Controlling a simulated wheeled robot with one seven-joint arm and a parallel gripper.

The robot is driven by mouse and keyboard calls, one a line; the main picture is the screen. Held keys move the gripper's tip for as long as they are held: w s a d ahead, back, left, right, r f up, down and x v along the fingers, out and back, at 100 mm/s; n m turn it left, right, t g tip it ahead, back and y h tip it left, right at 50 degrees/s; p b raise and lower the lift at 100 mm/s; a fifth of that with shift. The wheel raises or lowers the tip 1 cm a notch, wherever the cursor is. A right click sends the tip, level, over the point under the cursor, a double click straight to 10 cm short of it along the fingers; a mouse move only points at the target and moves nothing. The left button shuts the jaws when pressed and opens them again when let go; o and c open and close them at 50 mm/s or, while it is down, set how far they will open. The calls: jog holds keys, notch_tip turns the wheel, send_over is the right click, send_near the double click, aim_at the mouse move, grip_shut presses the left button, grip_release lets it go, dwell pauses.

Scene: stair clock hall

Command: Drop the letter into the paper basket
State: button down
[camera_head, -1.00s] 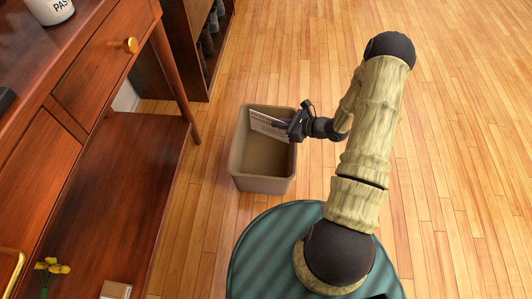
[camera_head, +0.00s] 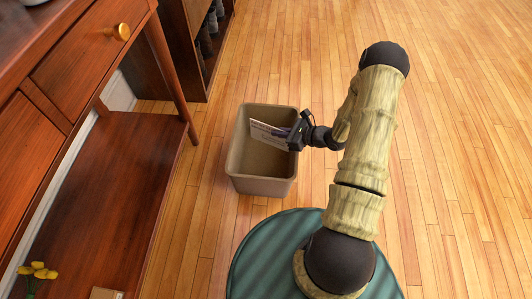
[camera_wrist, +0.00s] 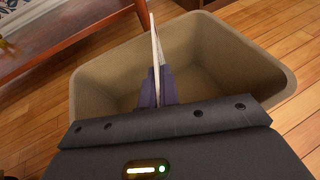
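The letter (camera_head: 267,136) is a thin white sheet with print on it. My gripper (camera_head: 287,133) is shut on its edge and holds it over the mouth of the paper basket. In the wrist view the letter (camera_wrist: 155,55) stands edge-on between the two purple fingers (camera_wrist: 158,88). The paper basket (camera_head: 260,186) is a tan open bin on the floor, and its inside looks empty where visible. In the wrist view the basket (camera_wrist: 235,60) surrounds the fingertips on the picture. I cannot tell exactly how deep the letter sits relative to the rim.
A dark red wooden table (camera_head: 120,190) with a drawer and low shelf stands left of the basket. A dark cabinet (camera_head: 190,50) is behind it. Yellow flowers (camera_head: 38,270) are at the lower left. The wooden floor (camera_head: 460,130) to the right is clear.

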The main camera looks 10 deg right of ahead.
jog(key=c, duration=2.1)
grip_release()
jog(key=o, duration=0.5)
jog(key=shift+p+v, duration=4.2)
jog(key=shift+v, duration=4.5)
jog(key=shift+r, duration=0.1)
jog(key=shift+w, duration=0.1)
